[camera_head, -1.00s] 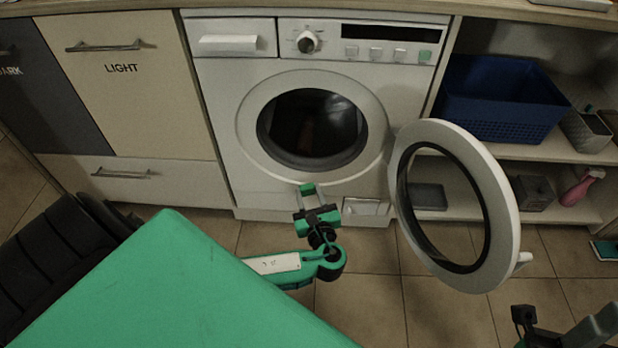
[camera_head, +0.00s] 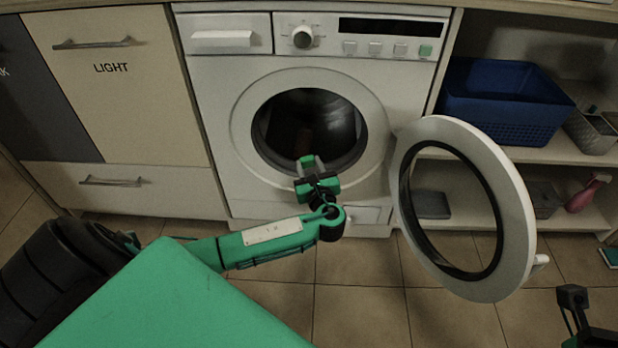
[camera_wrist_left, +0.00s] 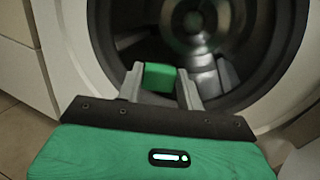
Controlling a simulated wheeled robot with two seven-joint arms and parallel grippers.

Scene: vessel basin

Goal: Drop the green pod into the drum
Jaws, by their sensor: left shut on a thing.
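The green pod (camera_wrist_left: 159,77) is a small green block held between the fingertips of my left gripper (camera_head: 307,168). In the left wrist view the fingers clasp it from both sides, just in front of the washing machine's round opening. The pod also shows in the head view (camera_head: 305,160), at the lower edge of the opening. The metal drum (camera_head: 333,122) is dark inside and also shows in the left wrist view (camera_wrist_left: 208,28), ahead of the pod. Part of my right arm's end (camera_head: 572,298) shows at the lower right; its fingers cannot be made out.
The round washer door (camera_head: 518,205) stands open to the right of the opening. A blue basket (camera_head: 505,105) sits on the shelf at right, with a pink spray bottle (camera_head: 588,190) below. The LIGHT cabinet (camera_head: 115,110) stands left of the washer.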

